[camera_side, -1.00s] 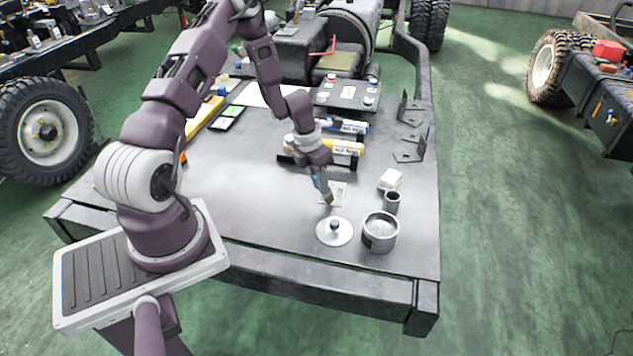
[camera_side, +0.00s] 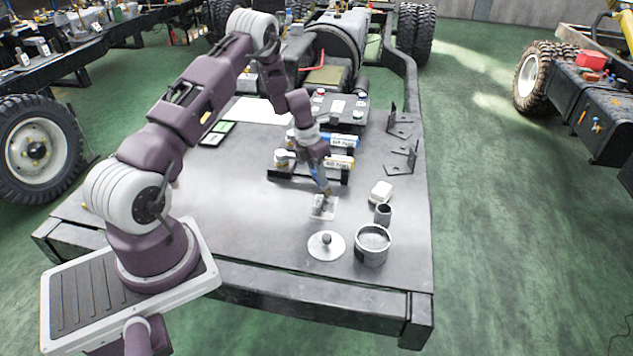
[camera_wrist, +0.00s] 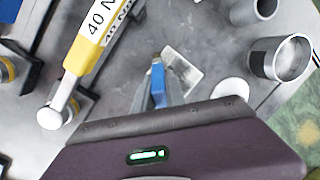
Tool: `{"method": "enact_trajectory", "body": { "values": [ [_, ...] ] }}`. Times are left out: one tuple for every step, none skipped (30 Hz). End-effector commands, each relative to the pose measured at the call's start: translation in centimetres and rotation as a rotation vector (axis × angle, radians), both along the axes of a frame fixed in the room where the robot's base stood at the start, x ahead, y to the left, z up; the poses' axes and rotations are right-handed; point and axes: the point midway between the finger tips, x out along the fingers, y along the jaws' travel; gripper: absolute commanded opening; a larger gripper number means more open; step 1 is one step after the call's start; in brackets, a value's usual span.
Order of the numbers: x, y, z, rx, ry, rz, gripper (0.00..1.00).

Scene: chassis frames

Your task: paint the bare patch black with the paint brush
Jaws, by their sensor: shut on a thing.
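My gripper (camera_side: 322,184) is shut on the paint brush and holds it over the bare patch (camera_side: 323,209), a small pale rectangle on the grey chassis deck. In the wrist view the brush (camera_wrist: 158,78) has a blue handle and points at the patch (camera_wrist: 183,72). The brush tip is at or just above the patch; I cannot tell whether it touches. The patch looks pale with some grey on it. An open round tin (camera_side: 372,245) stands to the right and nearer the front. Its likely lid, a light disc with a knob (camera_side: 326,245), lies flat left of it.
Torque tools with blue and yellow (camera_side: 339,161) bodies lie on a rack behind my gripper. Angle brackets (camera_side: 402,158) stand at the right edge. The deck's left front is clear.

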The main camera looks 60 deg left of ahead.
Motion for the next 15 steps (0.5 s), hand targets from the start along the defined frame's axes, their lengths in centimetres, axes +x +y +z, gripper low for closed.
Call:
{"method": "enact_trajectory", "body": {
  "values": [
    [0.3, 0.3, -0.1, 0.003, 0.000, -0.001, 0.00],
    [0.5, 0.3, 0.0, 0.002, 0.001, -0.002, 0.00],
    [0.8, -0.1, 0.0, 0.001, 0.001, -0.002, 0.00],
    [0.9, -0.3, -0.1, 0.001, 0.002, -0.003, 0.00],
    [1.1, -0.6, 0.0, 0.001, 0.001, -0.003, 0.00],
    [1.1, -0.8, 0.0, 0.000, 0.001, 0.000, 0.00],
    [0.8, -1.0, 0.0, -0.002, 0.001, 0.003, 0.00],
    [0.6, -1.1, 0.0, -0.001, 0.000, 0.003, 0.00],
    [0.3, -1.4, 0.0, -0.002, 0.001, 0.002, 0.00],
    [0.2, -1.6, 0.0, -0.002, 0.000, 0.002, 0.00],
    [-0.1, -1.8, 0.0, -0.003, 0.002, 0.002, 0.00],
    [-0.3, -2.0, 0.0, -0.002, 0.001, 0.003, 0.00],
    [-0.5, -2.2, 0.0, -0.002, 0.001, 0.002, 0.00],
    [-0.7, -2.4, 0.0, -0.001, 0.002, 0.002, 0.00],
    [-1.0, -2.7, 0.0, -0.003, 0.002, 0.002, 0.00]
  ]
}}
